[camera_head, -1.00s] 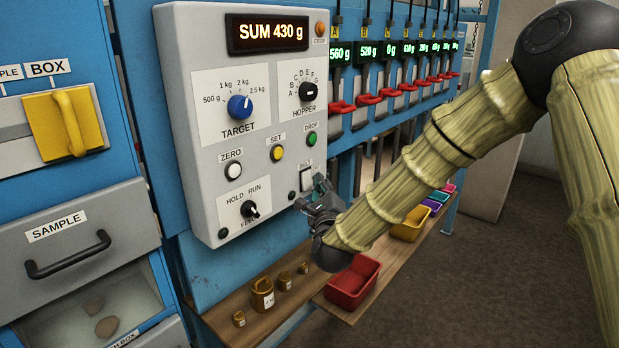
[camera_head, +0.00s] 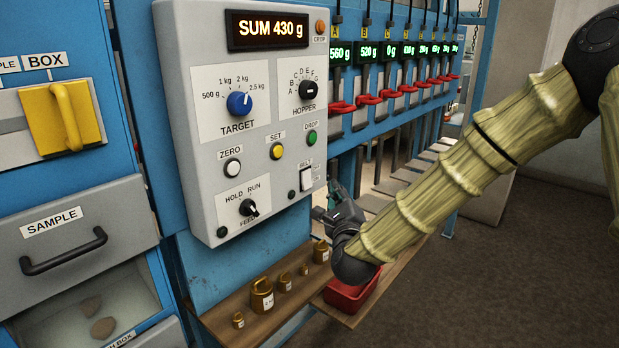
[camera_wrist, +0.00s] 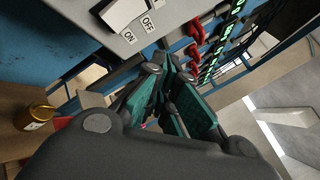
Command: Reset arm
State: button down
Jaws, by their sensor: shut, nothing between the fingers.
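My gripper (camera_head: 332,205) is in front of the blue frame, just right of the grey control panel's (camera_head: 285,200) lower right corner. It is shut and empty. In the wrist view my gripper (camera_wrist: 165,65) points past the panel edge, with its dark and teal fingers together. The white belt switch (camera_head: 306,178) is to its upper left, apart from it. The same switch (camera_wrist: 122,14) shows with ON and OFF labels at the top of the wrist view. The panel display (camera_head: 267,32) reads SUM 430 g.
A red bin (camera_head: 350,295) stands on the wooden shelf (camera_head: 222,318) below my gripper, partly hidden by my arm. Several brass weights (camera_head: 262,295) stand left of it. Red levers (camera_head: 342,107) line the blue frame behind. Open floor (camera_head: 480,290) lies to the right.

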dwell(0.3)
jog(key=s+d+f+n+g, duration=0.25)
jog(key=s+f+n, duration=0.2)
jog(key=f, duration=0.75)
jog(key=s+d+f+n+g, duration=0.2)
jog(key=s+f+n+g, duration=0.3)
jog(key=f, duration=0.7)
jog(key=s+d+f+n+g, duration=0.25)
jog(key=s+f, duration=0.35)
jog(key=f, duration=0.6)
jog(key=s+d+f+n+g+h, duration=0.1)
jog(key=s+d+f+n+g, duration=0.2)
jog(key=s, duration=0.8)
jog(key=s+d+f+n+g+h, duration=0.1)
jog(key=s+d+f+n+g, duration=0.2)
jog(key=s+d+f+n, duration=0.2)
jog(key=s+d+f+n+g, duration=0.3)
jog(key=s+f, duration=0.6)
jog(key=s, duration=1)
jog(key=d+n, duration=0.2)
jog(key=d, duration=0.1)
jog(key=shift+d+g+h, duration=0.15)
jog(key=shift+g+h, duration=0.15)
jog(key=shift+h, duration=0.1)
jog(key=shift+s+f, duration=0.1)
jog(key=shift+s, duration=0.05)
